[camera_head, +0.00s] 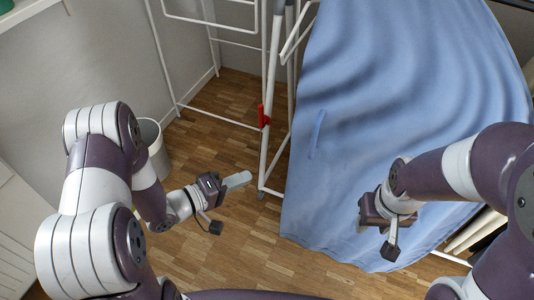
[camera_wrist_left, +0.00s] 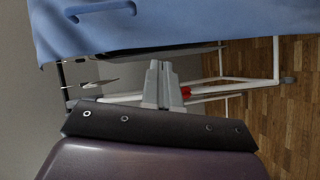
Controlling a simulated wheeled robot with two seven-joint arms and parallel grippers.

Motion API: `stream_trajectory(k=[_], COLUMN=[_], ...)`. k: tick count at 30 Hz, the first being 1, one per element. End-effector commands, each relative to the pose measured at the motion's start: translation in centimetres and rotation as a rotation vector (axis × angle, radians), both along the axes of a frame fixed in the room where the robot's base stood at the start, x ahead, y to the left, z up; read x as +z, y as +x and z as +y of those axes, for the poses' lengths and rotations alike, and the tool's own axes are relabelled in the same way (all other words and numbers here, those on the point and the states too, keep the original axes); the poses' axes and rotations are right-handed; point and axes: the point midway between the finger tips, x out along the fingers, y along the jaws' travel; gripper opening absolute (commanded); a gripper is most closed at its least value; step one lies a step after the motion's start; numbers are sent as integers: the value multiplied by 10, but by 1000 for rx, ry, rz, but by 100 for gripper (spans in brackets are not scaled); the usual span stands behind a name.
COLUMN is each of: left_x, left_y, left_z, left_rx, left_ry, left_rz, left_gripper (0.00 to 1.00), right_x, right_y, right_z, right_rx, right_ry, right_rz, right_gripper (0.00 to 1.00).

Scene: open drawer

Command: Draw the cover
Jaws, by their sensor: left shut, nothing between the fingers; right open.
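A large blue cover (camera_head: 400,90) with wavy folds drapes over a white-framed rack on the right side of the head view. A narrow blue handle-like strip (camera_head: 317,134) stands out near its left edge. In the left wrist view the cover (camera_wrist_left: 210,22) spans the top, with the strip (camera_wrist_left: 100,10) at upper left. My left gripper (camera_head: 238,181) is shut and empty, left of the cover and apart from it. Its closed fingers also show in the left wrist view (camera_wrist_left: 163,82). My right gripper (camera_head: 362,224) is open above the cover's lower part; its fingers are mostly hidden.
A white tubular frame (camera_head: 272,85) with a red clip (camera_head: 265,117) stands left of the cover. A white bin (camera_head: 152,145) is partly behind my left arm. Wooden floor (camera_head: 225,240) is clear around my left gripper.

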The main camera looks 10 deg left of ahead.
Motion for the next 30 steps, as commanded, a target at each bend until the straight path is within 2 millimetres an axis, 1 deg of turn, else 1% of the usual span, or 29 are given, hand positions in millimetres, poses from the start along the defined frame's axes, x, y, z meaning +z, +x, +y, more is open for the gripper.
stream_trajectory(k=[1,3,5,8,11,22,27,30], left_x=[16,31,37,36,34,33,34,34], left_y=[0,-3,-2,1,10,59,57,56], left_z=[-4,-8,-8,-13,-25,-87,-113,-121], left_rx=[-18,-32,-29,-27,-30,-27,-26,-24], left_ry=[-87,-198,-251,-270,-267,-267,-267,-266], left_rz=[-4,14,32,53,53,51,51,52], left_gripper=[0,0,0,0,0,0,0,0], right_x=[1,1,1,-3,-9,-40,-51,-53], right_y=[0,0,0,0,0,0,0,0], right_z=[0,0,0,0,0,0,0,0], right_rx=[0,0,0,0,0,0,0,0], right_ry=[0,0,0,0,0,0,0,0], right_rz=[0,0,0,1,1,1,1,1], right_gripper=[43,43,43,43,43,43,43,43])
